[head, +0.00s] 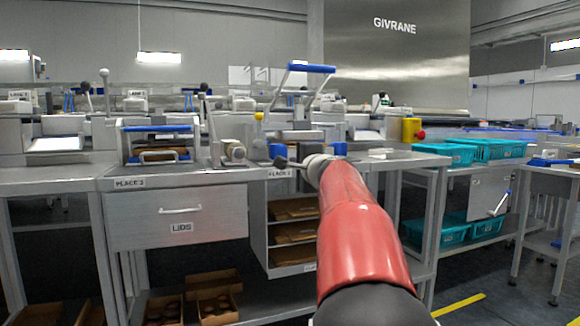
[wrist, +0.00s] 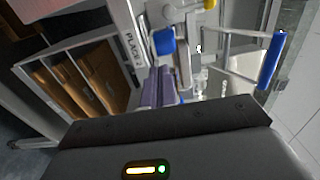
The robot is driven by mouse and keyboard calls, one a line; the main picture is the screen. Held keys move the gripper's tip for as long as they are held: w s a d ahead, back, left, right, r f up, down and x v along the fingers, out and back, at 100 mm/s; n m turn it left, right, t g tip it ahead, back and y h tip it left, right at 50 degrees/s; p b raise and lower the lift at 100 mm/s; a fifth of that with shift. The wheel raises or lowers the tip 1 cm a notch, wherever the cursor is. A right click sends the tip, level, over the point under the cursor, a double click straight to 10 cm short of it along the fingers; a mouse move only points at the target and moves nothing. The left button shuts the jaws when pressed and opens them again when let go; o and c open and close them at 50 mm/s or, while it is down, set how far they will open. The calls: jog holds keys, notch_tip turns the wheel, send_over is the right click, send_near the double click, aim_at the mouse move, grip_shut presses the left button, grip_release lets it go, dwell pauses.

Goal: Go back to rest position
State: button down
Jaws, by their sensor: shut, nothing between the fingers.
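My red arm reaches forward from the bottom of the head view, over the front of the workbench at the blue-handled press (head: 308,133). In the wrist view my gripper (wrist: 158,88) shows as two narrow grey-violet fingers side by side, shut with nothing held. In the head view my arm hides part of the bench, and the fingers cannot be made out clearly.
A drawer marked LIDS (head: 178,217) is under the bench at left. Brown packets lie in an open shelf (head: 256,235) beside it. Another press (head: 157,129) stands left on the bench. A yellow box with a red button (head: 412,130) and teal crates (head: 443,154) are at right.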

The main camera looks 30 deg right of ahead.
jog(key=s+a+f+n+g+y, duration=0.2)
jog(key=s+a+f+n, duration=0.2)
jog(key=a, duration=0.4)
jog(key=s+a+f+n+g+y, duration=0.1)
jog(key=s+a+f+n+y, duration=0.15)
jog(key=a+f, duration=0.4)
jog(key=s+a+f+n+g+y, duration=0.2)
jog(key=s+a+f+n, duration=0.15)
jog(key=a, duration=0.55)
jog(key=s+a+f+n+g+h, duration=0.1)
jog(key=s+a+f+n+g, duration=0.1)
jog(key=s+f+n, duration=0.4)
jog(key=s+a+f+n+g+h, duration=0.1)
jog(key=s+a+f+g, duration=0.2)
jog(key=s+f, duration=0.55)
jog(key=s+a+f+n+g+h, duration=0.1)
jog(key=s+a+f+n+g, duration=0.1)
jog(key=s+f+n, duration=0.5)
notch_tip(320, 180, up, 14)
jog(key=m+p, duration=0.3)
jog(key=p, duration=0.9)
jog(key=shift+s+a, duration=0.15)
jog(key=shift+s, duration=0.25)
jog(key=shift+a+y, duration=0.1)
jog(key=shift+y, duration=0.15)
